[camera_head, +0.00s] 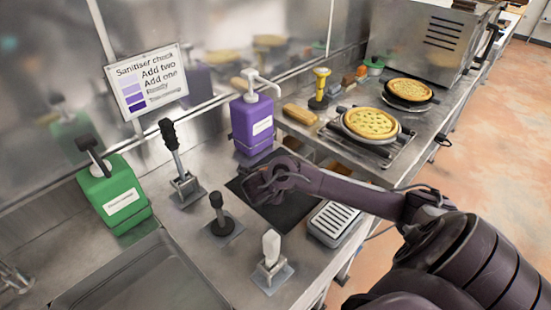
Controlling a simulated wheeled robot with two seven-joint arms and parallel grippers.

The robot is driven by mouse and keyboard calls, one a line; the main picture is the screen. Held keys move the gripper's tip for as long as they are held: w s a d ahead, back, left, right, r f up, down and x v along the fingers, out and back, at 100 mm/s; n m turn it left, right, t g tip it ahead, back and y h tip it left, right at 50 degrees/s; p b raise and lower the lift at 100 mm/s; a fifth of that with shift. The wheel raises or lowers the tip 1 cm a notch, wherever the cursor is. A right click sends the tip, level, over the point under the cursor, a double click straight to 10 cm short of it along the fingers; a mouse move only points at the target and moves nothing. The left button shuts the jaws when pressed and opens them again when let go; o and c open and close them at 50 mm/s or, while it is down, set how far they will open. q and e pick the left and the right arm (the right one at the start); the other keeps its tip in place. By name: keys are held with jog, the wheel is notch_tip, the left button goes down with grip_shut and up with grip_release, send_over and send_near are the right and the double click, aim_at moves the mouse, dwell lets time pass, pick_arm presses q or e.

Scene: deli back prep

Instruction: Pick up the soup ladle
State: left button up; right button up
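I cannot make out a soup ladle for certain. A tall black-handled tool (172,145) with a metal shaft stands upright on a small square plate, left of centre; its lower end is too small to tell. A short black-knobbed tool (219,213) and a white-handled tool (271,247) stand on similar plates nearer me. My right gripper (262,186) is over the dark mat (290,212), right of these tools and apart from them. Its fingers blend with the mat, so its opening is unclear. My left gripper is not in view.
A purple pump bottle (251,125) stands behind the mat, a green one (114,196) at the left. A metal basin (145,280) is at the front left. A grated tray (334,222) lies under my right arm. Pies (370,122) sit on the right counter.

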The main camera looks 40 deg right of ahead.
grip_shut()
jog(key=shift+r, duration=0.2)
dwell(0.3)
